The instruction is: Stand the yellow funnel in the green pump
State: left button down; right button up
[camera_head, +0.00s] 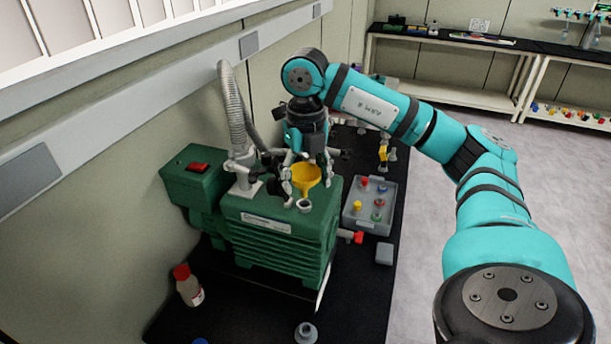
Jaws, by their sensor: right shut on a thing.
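The green pump (275,228) stands on the black bench, with a grey corrugated hose rising from its top. The yellow funnel (306,178) is at the top of the pump, close beside a small dark-ringed port (304,205). My right gripper (300,172) points down over the pump, shut on the funnel. The funnel looks about upright. I cannot tell whether its stem is inside an opening, as its lower end is hard to make out. My left gripper is not in view.
A grey tray (350,221) with several coloured caps lies right of the pump. A red-capped bottle (188,287) stands at the front left. The hose (233,105) rises close to the gripper's left. A wall runs behind the bench.

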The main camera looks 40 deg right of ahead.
aim_at(305, 190)
jog(key=shift+f, duration=0.1)
dwell(0.4)
jog(key=shift+f, duration=0.25)
jog(key=shift+f+b, duration=0.5)
jog(key=shift+b, duration=0.15)
jog(key=shift+f+b, duration=0.55)
jog(key=shift+f, duration=0.3)
dwell(1.4)
jog(key=o, duration=1)
jog(key=shift+r, duration=6.05)
